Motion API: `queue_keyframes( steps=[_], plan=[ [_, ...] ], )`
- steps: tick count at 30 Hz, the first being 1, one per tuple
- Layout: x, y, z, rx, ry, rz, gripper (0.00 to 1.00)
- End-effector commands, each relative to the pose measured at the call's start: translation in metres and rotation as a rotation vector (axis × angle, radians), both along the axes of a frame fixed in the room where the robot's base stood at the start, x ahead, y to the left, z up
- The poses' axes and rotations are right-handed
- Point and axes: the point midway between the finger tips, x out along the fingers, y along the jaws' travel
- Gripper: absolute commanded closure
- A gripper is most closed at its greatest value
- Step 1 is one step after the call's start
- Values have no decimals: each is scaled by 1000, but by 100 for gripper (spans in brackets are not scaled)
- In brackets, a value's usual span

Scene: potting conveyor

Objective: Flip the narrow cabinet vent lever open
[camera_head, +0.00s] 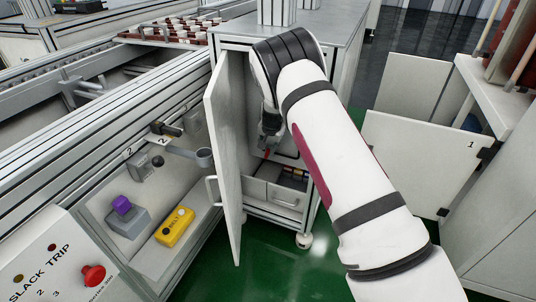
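The narrow cabinet (345,62) stands in the middle, with its tall white door (226,135) swung open to the left. My white arm reaches from the lower right into the cabinet's opening. My gripper (268,142) is inside the opening, small and dark, partly hidden behind my arm's wrist. I cannot make out the fingers. Below is a drawer (268,192) with a handle, dark items showing behind it.
Left is the conveyor frame with a purple-topped switch (122,205), a yellow box (175,227) and a panel with a red button (93,275). A tray of pots (180,30) stands behind. Right are white panels, one marked 1 (425,160). Green floor (300,272) shows below.

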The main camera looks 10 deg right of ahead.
Motion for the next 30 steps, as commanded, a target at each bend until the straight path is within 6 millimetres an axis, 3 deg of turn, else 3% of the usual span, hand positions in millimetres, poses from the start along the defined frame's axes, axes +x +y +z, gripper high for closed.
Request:
queue_keyframes(
  steps=[3,9,22,27,30],
  plan=[
    [10,-1,-23,-1,1,0,68],
    [21,-2,-44,-1,1,1,68],
    [25,-3,-50,-1,1,1,68],
    [25,-3,-50,-1,1,1,100],
    [25,-3,-50,-1,1,1,100]
  ],
)
